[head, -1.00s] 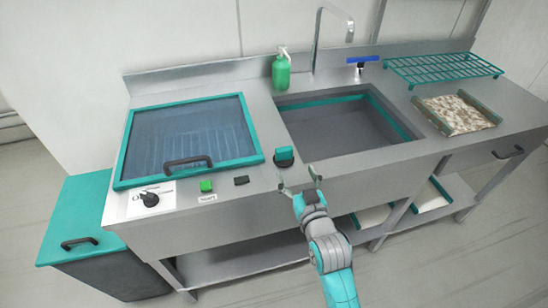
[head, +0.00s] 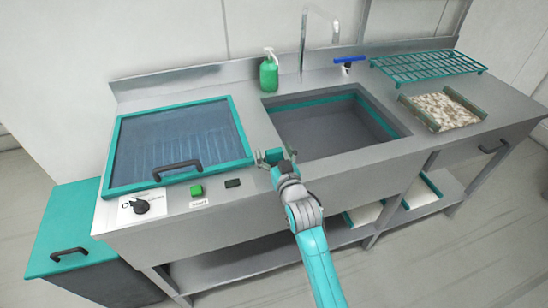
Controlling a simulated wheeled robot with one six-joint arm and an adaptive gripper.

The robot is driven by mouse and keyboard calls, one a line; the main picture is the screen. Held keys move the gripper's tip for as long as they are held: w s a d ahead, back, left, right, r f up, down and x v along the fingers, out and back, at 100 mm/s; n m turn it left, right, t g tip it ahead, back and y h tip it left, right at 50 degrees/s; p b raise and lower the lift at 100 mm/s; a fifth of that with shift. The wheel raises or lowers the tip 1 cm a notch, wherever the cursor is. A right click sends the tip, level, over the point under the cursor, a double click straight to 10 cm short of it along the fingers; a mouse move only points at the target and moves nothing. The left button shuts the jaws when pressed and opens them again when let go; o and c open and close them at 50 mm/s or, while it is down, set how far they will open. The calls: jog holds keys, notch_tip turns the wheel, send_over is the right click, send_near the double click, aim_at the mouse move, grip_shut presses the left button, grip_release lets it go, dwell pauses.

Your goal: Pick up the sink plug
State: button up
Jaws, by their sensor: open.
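The sink plug (head: 273,156), a small teal and dark piece, stands on the steel counter just left of the sink's near-left corner. My gripper (head: 276,157) is open, with its fingertips at the plug, one on its left and one on its right. The fingers and wrist hide the plug's lower part. I cannot tell whether either finger touches it. The sink basin (head: 325,145) is grey with a teal band and looks empty.
A teal-framed glass lid (head: 180,180) with a dark handle lies to the left. The green start button (head: 197,191) and black knob (head: 141,206) are at the front edge. A green soap bottle (head: 269,73), tap (head: 303,45) and teal rack (head: 428,67) stand behind.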

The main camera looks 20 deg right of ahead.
jog(key=c, duration=1.3)
jog(key=shift+r, duration=0.1)
jog(key=s, duration=1.8)
jog(key=f, duration=1)
jog(key=w+f, duration=0.1)
jog(key=f, duration=1.9)
jog(key=shift+w+f, duration=0.2)
jog(key=shift+w, duration=0.1)
